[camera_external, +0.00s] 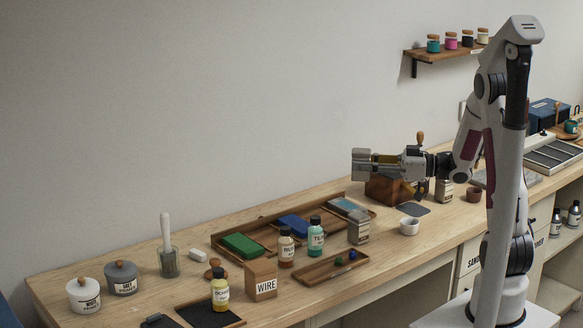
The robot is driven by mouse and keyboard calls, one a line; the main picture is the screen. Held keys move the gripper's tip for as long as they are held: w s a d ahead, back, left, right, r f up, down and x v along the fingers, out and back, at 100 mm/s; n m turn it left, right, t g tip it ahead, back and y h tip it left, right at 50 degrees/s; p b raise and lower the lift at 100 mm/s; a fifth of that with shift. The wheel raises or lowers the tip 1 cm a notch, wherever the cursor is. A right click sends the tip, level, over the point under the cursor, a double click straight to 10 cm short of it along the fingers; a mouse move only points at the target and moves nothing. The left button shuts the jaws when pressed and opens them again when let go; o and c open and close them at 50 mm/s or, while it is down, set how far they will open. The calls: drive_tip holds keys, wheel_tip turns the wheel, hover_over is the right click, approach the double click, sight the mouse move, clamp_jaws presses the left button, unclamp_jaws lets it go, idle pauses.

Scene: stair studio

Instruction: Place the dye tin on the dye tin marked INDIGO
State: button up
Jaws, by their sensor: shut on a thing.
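My gripper (371,163) points left, high above the middle of the bench, and is shut. A pale grey block at its tip looks like the held dye tin (360,164); its label and exact outline cannot be made out. One grey dye tin (359,227) with a pale label stands upright on the bench, below and apart from my gripper. Another grey tin (444,189) stands upright farther right, behind the wrist. The lettering on both is too small to read, so I cannot tell which is marked INDIGO.
A wooden block with a knobbed tool (384,190) stands under my gripper. A long tray with coloured pads (220,244) lies left. The air left of my gripper is clear.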

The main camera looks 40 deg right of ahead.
drive_tip(key=shift+f, duration=0.25)
idle(0.3)
hover_over(361, 215)
drive_tip(key=shift+f, duration=2.8)
drive_tip(key=shift+f, duration=2.1)
drive_tip(key=shift+f, duration=0.1)
drive_tip(key=o, duration=1.2)
drive_tip(key=v, duration=1.2)
